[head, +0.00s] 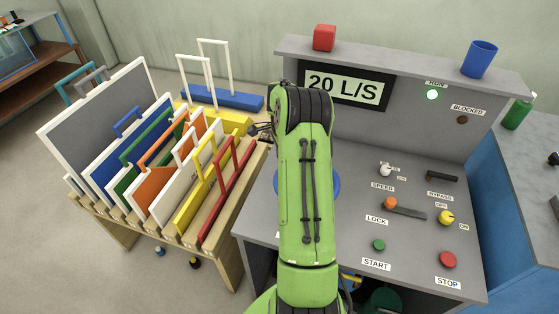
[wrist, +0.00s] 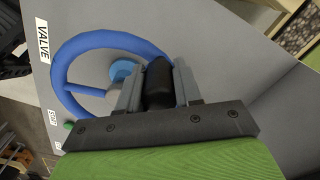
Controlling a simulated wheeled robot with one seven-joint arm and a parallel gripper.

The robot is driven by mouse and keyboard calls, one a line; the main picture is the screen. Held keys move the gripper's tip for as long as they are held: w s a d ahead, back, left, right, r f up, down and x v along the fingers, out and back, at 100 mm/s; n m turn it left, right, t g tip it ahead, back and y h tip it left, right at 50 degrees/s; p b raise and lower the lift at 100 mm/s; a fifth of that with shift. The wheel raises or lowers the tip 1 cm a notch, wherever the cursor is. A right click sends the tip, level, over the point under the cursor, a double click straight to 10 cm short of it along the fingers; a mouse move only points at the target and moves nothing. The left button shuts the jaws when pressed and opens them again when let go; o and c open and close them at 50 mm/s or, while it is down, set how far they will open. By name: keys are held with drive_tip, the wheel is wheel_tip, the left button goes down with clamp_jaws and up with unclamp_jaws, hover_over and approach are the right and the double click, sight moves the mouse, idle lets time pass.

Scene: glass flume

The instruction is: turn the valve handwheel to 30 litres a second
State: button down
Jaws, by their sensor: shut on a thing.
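The blue valve handwheel (wrist: 75,47) lies on the grey sloping panel in the wrist view, with the VALVE label beside it. In the head view only slivers of its rim (head: 336,183) show past my green arm. My gripper (wrist: 159,72) is at the rim's right side in the wrist view, shut on a black grip that appears to belong to the handwheel. The fingers hide part of the rim and the hub (wrist: 122,70). The display (head: 345,88) reads 20 L/S.
Knobs, levers and START (head: 379,245) and STOP (head: 448,260) buttons lie right of my arm. A wooden rack (head: 160,235) of coloured gates stands left. A red block (head: 324,38) and blue cup (head: 479,59) sit on top.

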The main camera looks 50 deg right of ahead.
drive_tip(key=shift+d+m, duration=0.75)
drive_tip(key=shift+m, duration=0.05)
drive_tip(key=c, duration=0.8)
unclamp_jaws()
wheel_tip(320, 180, up, 16)
drive_tip(key=shift+f+p, duration=0.15)
drive_tip(key=shift+p, duration=0.75)
